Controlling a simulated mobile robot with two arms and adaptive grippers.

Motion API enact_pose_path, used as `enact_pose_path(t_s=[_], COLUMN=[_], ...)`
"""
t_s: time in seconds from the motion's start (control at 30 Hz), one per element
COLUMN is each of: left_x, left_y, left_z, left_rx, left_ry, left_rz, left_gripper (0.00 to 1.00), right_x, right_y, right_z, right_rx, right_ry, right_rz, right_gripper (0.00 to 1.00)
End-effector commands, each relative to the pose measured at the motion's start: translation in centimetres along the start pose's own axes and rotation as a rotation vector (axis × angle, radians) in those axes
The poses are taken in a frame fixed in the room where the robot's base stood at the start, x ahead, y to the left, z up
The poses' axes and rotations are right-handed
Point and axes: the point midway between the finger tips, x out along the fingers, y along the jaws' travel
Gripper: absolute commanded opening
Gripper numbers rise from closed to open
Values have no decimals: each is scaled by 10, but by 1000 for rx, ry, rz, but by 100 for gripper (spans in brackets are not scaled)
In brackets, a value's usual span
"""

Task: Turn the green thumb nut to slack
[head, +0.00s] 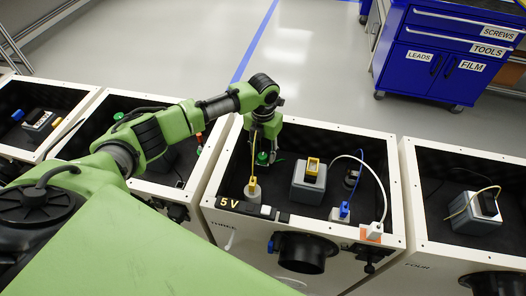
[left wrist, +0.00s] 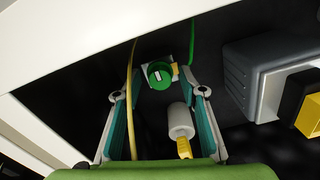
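The green thumb nut (left wrist: 160,74) shows in the left wrist view as a round green knob with a pale slot mark, beside a small yellow part. It also shows in the head view (head: 262,158), low inside the box labelled THREE. My left gripper (left wrist: 158,96) is open, its teal-padded fingers spread to either side, with the nut ahead of the fingertips. In the head view the left gripper (head: 264,145) reaches down into the box's left part. I cannot tell whether a finger touches the nut. My right gripper is not in view.
A pale cylinder with a yellow plug (left wrist: 180,130) stands between the fingers in the wrist view. A yellow lead (left wrist: 132,90) runs near the left finger. A grey block (head: 309,184) stands right of the nut. The box's white rim (head: 330,127) surrounds the arm.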

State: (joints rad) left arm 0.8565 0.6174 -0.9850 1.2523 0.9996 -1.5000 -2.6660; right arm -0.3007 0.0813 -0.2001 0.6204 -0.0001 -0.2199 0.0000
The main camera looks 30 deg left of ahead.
Motion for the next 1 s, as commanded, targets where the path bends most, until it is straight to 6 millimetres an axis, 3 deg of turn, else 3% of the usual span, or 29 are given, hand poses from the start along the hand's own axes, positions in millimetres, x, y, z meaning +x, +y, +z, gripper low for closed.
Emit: enact_pose_path(t_s=[0.3, 0.43, 0.47, 0.77, 1.0], left_x=[2, 2, 2, 1, -1], left_y=[0, 0, 0, 0, 1], left_z=[0, 0, 0, 0, 0], left_rx=[0, 0, 0, -19, -127], left_ry=[0, 0, 0, 1, 2], left_rz=[0, 0, 0, 0, 1], left_gripper=[36, 2, 0, 0, 0], right_x=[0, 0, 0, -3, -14], right_y=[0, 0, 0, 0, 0], right_z=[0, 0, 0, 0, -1], right_rx=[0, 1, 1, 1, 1], right_ry=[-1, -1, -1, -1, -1], right_rz=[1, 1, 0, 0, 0], right_gripper=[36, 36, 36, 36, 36])
